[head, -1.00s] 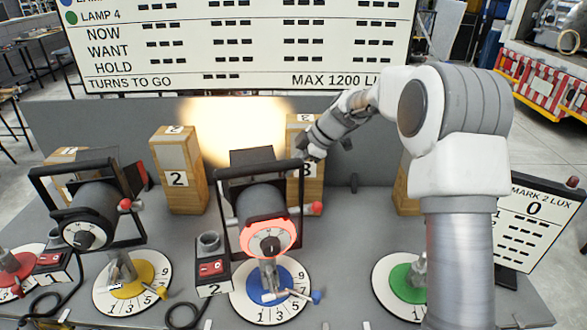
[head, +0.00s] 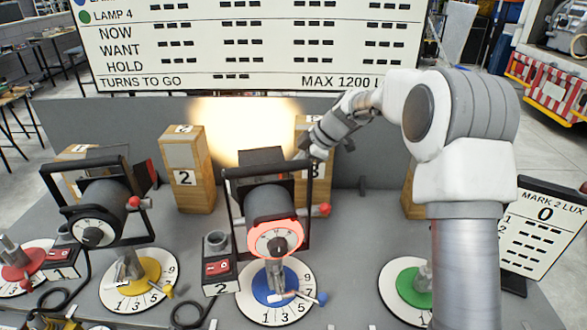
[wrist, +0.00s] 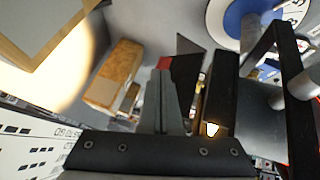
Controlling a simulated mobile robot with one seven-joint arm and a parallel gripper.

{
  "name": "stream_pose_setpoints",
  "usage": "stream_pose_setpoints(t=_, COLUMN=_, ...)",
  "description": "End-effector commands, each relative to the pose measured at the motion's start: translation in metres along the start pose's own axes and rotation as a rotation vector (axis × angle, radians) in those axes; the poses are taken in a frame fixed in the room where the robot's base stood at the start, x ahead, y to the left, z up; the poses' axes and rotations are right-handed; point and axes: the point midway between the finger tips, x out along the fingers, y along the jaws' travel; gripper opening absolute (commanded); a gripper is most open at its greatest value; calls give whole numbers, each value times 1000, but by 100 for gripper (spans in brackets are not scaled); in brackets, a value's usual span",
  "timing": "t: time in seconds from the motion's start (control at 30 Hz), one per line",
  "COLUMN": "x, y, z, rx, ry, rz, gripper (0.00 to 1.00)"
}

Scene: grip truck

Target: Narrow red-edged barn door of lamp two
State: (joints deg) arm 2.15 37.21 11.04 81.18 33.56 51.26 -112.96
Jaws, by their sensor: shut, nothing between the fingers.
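The lamp over the blue dial (head: 263,210) has a glowing red ring on its back, and a box marked 2 stands at its left. My gripper (head: 318,152) is at the lamp's upper right front side, partly hidden by my wrist. In the wrist view my gripper (wrist: 165,90) is shut and empty. A dark flap (wrist: 184,80) with a red patch at its edge lies close beside the fingers; I cannot tell whether they touch. A second dark flap (wrist: 187,45) shows beyond it. In the head view the barn doors are mostly hidden behind the lamp.
The lamp's black yoke (wrist: 289,85) stands close to the right in the wrist view. A second lamp (head: 100,205) is at the left, over a yellow dial. Wooden blocks (head: 185,170) stand behind, before a grey wall with a bright light patch (head: 243,125).

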Motion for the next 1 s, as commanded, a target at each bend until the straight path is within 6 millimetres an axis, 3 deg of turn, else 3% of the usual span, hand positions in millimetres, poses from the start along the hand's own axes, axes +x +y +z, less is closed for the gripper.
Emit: stream_pose_setpoints(t=1.0, x=13, y=-4, z=-22, rx=-1, ry=1, rz=0, gripper=0)
